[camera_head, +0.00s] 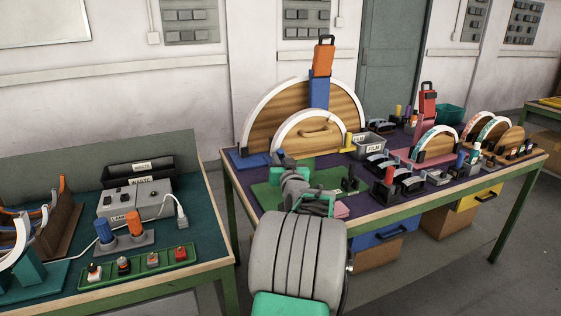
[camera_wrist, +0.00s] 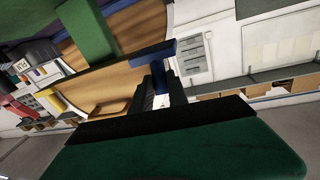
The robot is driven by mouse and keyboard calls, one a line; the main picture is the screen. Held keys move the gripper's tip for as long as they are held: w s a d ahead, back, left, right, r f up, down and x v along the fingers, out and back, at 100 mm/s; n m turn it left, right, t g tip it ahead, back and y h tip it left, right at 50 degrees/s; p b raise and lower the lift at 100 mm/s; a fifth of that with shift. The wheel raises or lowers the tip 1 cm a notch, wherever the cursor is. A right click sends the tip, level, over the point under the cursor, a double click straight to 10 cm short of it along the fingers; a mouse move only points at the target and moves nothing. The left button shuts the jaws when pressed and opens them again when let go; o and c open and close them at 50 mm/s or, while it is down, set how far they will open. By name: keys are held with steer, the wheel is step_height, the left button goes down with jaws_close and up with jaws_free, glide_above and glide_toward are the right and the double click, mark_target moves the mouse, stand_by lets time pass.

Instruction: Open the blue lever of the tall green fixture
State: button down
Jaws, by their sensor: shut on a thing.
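The tall green fixture shows in the wrist view as a green upright (camera_wrist: 88,32) at upper left, in front of wooden arc boards. In the head view, green parts (camera_head: 302,178) rise from a green base plate (camera_head: 268,196), largely hidden by my arm. The blue lever (camera_wrist: 165,56) is at the centre of the wrist view; a dark bar runs from it down to the left. My gripper (camera_wrist: 160,80) is shut on the blue lever, its black fingers on either side of it. In the head view my gripper (camera_head: 281,160) is small and its grip is unclear.
A large wooden arc (camera_head: 264,113) with a white rim and a smaller one (camera_head: 312,140) stand behind the gripper. A second table (camera_head: 150,262) stands at left.

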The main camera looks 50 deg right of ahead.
steer(key=t+h+b, duration=0.1)
steer(key=b, duration=0.4)
steer(key=f+t+b, duration=0.1)
steer(key=b, duration=0.3)
steer(key=t+h+b, duration=0.1)
steer(key=b, duration=0.4)
steer(key=shift+s+a+f+m+h+b, duration=0.2)
steer(key=shift+s+f+m+h+b, duration=0.1)
steer(key=shift+s+m, duration=0.1)
steer(key=c, duration=1.3)
jaws_free()
